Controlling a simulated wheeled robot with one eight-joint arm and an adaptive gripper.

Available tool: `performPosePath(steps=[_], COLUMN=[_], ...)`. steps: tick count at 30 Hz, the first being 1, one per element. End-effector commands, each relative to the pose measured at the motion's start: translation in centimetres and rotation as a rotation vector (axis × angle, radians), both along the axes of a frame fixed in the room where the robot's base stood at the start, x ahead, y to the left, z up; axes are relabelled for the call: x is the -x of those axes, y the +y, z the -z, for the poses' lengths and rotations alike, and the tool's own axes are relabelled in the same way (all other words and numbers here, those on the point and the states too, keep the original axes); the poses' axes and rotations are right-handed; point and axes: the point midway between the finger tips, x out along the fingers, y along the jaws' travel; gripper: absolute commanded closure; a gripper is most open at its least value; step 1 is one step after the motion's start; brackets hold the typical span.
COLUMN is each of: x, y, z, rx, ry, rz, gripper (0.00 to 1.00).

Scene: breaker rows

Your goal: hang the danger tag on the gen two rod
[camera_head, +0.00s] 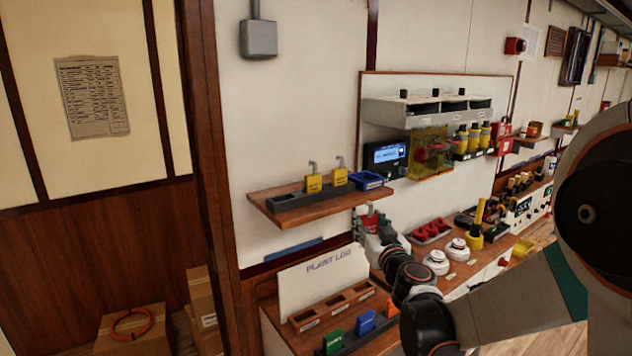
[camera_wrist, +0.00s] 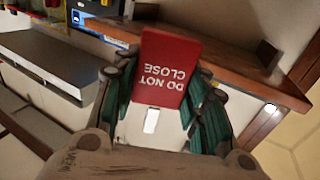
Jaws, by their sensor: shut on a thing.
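The danger tag (camera_wrist: 165,68) is a red plate with white "DO NOT CLOSE" lettering, upside down in the wrist view, with a white part below it. My gripper (camera_wrist: 158,100) is shut on it, with green-padded fingers on both sides. In the head view my gripper (camera_head: 378,238) is in front of the wall, just below the right end of a wooden shelf, and a small red part of the tag (camera_head: 369,222) shows there. I cannot make out a rod labelled gen two in either view.
Below are a "PLANT LOG" board (camera_head: 325,282), a compartmented wooden tray (camera_head: 333,308) and white round devices (camera_head: 437,261) on the counter. A grey bin rack (camera_head: 420,113) is above.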

Motion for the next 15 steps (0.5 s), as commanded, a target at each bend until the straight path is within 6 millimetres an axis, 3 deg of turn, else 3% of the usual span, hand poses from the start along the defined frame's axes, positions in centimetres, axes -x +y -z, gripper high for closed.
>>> performPosePath(steps=[1,6,10,15], x=[0.1,0.8,1.3,1.6], y=[-1.2,-4.6,-6.1,-6.9], z=[3.0,8.7,11.1,12.1], rx=[0.0,0.0,0.001,0.001], ry=[0.001,0.007,0.011,0.013], rz=[0.032,0.127,0.17,0.191], gripper=[0.83,0.83,0.83,0.83])
